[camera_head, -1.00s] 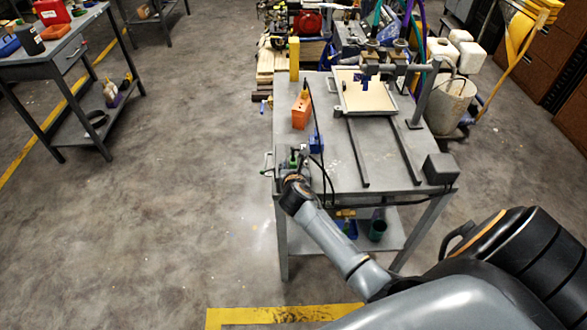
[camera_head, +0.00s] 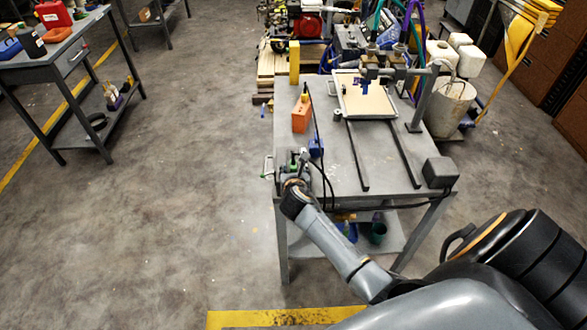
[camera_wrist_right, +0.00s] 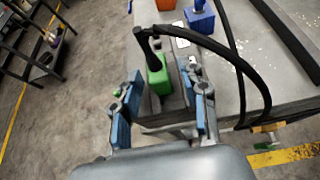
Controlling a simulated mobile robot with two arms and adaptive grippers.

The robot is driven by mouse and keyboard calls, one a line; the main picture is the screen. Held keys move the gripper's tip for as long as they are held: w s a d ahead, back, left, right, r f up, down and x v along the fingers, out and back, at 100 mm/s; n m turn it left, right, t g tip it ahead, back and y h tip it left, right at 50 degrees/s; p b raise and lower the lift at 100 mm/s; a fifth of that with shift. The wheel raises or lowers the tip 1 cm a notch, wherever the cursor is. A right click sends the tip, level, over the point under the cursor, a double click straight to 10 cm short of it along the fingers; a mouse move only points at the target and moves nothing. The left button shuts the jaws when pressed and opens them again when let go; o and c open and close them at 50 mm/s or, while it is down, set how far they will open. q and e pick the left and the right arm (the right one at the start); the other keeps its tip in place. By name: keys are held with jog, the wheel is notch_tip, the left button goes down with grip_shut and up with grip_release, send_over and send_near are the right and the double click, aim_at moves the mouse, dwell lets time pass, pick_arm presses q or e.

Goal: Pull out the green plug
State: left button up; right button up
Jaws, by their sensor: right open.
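The green plug (camera_wrist_right: 157,78) is a small upright block with a black cable rising from its top. It stands at the left edge of the grey table in the right wrist view. My right gripper (camera_wrist_right: 163,88) is open, with its blue-padded fingers on either side of the plug; bare gaps show, and I cannot tell if either pad touches it. In the head view my right gripper (camera_head: 291,164) is at the table's left edge and hides most of the plug. My left gripper is not in view.
A blue plug (camera_head: 316,147) with a black cable stands close beyond the green one. A framed board (camera_head: 368,98) and rails lie to the right.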

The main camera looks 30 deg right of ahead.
aim_at(293, 157)
grip_shut()
jog(key=shift+w+r+p, duration=0.1)
jog(key=shift+r+p, duration=0.3)
jog(key=shift+p, duration=0.1)
jog(key=shift+r+p, duration=0.3)
jog(key=shift+p, duration=0.05)
dwell(0.3)
jog(key=shift+r+p, duration=1.7)
jog(key=shift+p, duration=0.55)
